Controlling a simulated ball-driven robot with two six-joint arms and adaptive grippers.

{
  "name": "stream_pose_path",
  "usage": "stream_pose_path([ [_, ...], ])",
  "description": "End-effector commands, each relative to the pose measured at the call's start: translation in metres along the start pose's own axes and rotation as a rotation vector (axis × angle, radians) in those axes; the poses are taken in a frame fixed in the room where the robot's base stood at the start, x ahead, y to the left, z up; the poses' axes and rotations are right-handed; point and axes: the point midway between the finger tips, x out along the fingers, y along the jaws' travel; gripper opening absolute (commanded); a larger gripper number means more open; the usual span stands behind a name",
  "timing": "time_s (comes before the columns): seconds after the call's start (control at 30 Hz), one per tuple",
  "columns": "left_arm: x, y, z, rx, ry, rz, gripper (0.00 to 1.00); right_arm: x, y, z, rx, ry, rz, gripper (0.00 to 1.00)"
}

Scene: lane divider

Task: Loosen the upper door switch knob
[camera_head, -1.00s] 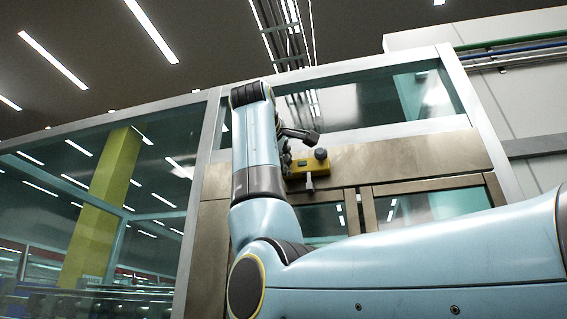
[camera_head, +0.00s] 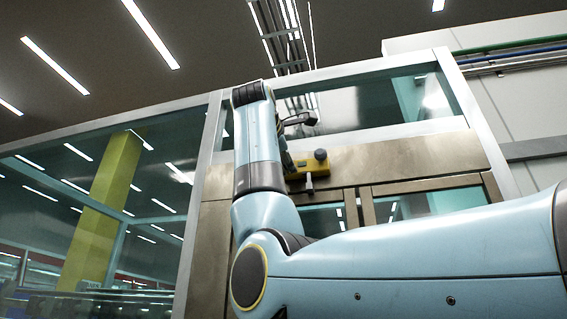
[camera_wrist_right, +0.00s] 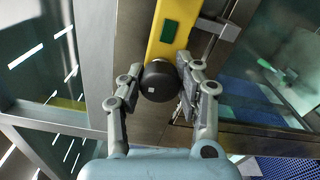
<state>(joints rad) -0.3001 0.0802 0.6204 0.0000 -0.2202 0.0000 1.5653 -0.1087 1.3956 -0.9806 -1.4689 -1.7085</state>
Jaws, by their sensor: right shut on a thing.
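The yellow door switch box (camera_head: 304,169) is on the brown frame above the doors. It shows upright in the right wrist view (camera_wrist_right: 162,34), with a green patch. The dark round knob (camera_wrist_right: 159,82) is at its near end, between the two fingers of my right gripper (camera_wrist_right: 161,68). My right gripper is shut on this knob. In the head view my right arm hides the held knob, and one gripper finger sticks out above the box. Another dark round piece (camera_head: 320,154) is near the box's right end. My left gripper is not in view.
A grey latch piece (camera_head: 309,184) hangs below the box; a metal bracket (camera_wrist_right: 216,27) shows beside it in the wrist view. Glazed doors (camera_head: 431,203) are below. A glass wall with a pale metal frame (camera_head: 198,185) is at the left.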

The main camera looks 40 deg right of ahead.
Motion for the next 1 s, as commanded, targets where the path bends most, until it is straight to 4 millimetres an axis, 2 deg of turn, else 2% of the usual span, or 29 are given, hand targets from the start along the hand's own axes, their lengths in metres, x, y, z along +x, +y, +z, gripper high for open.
stream_pose_path([
  [0.37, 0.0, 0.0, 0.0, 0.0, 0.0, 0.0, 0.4, 0.0, 0.001, 0.0, -0.003, 0.0, 0.002, 0.01],
  [0.4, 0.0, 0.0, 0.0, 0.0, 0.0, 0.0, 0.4, 0.0, 0.001, 0.0, -0.003, 0.0, 0.002, 0.35],
  [0.6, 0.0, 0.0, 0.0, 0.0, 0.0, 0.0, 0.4, 0.0, 0.0, 0.0, -0.003, 0.0, 0.001, 0.59],
  [0.87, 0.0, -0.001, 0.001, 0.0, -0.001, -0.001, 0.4, -0.001, 0.0, 0.0, -0.002, 0.0, 0.001, 0.59],
  [1.0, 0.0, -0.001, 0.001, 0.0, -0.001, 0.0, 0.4, -0.015, 0.001, -0.001, -0.001, 0.002, 0.002, 0.59],
])
